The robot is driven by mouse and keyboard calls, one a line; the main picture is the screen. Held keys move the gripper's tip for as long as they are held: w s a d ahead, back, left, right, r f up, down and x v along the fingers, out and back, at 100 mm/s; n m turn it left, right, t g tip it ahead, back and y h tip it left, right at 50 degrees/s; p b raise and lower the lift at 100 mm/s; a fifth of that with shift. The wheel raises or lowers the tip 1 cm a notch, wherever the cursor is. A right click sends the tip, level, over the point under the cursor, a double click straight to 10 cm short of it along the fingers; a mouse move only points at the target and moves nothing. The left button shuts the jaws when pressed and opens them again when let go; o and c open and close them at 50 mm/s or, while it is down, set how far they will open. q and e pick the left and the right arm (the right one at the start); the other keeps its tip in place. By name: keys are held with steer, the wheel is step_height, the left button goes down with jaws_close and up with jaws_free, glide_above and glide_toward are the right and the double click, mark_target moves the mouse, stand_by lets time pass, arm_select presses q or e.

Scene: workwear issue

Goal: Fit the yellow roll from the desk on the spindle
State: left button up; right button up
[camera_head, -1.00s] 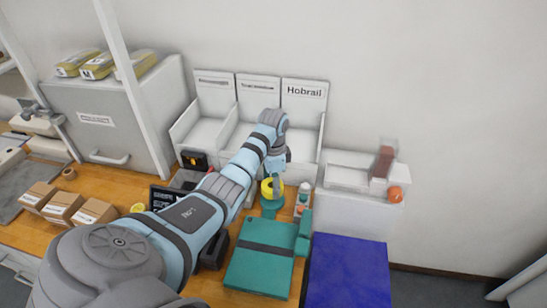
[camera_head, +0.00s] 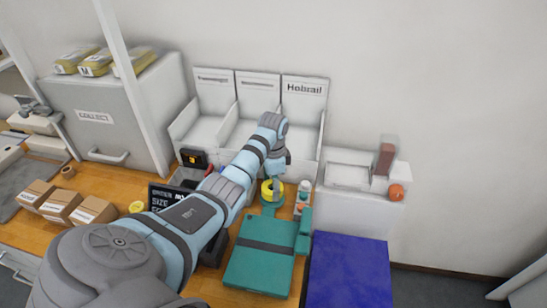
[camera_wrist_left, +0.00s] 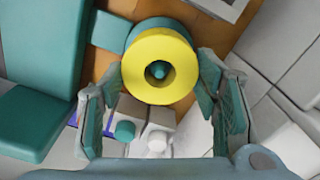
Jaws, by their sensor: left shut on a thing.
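The yellow roll (camera_head: 272,190) is at the teal spindle stand (camera_head: 268,210), beside the teal case. In the left wrist view the yellow roll (camera_wrist_left: 143,88) is around the teal spindle (camera_wrist_left: 158,71), whose tip shows in its hole. How far down the roll sits is hard to tell. My left gripper (camera_wrist_left: 160,78) is shut on the roll, one finger at each side. In the head view this gripper (camera_head: 275,180) comes from above and partly hides the roll. My right gripper is not in view.
A teal case (camera_head: 260,255) with a dark band lies in front of the spindle. Small bottles (camera_head: 303,197) stand just right of it. White bins (camera_head: 285,145) stand behind. A blue surface (camera_head: 347,275) is at the right. Another yellow round thing (camera_head: 137,207) lies left of my arm.

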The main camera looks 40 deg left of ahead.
arm_select(q)
steer(key=shift+f+b, duration=0.35)
steer(key=shift+f, duration=0.4)
stand_by(0.3)
steer(key=o, duration=1.2)
steer(key=shift+o, duration=0.2)
steer(key=shift+r, duration=0.1)
step_height(320, 180, up, 3)
steer(key=p, duration=0.3)
steer(key=shift+r, duration=2.95)
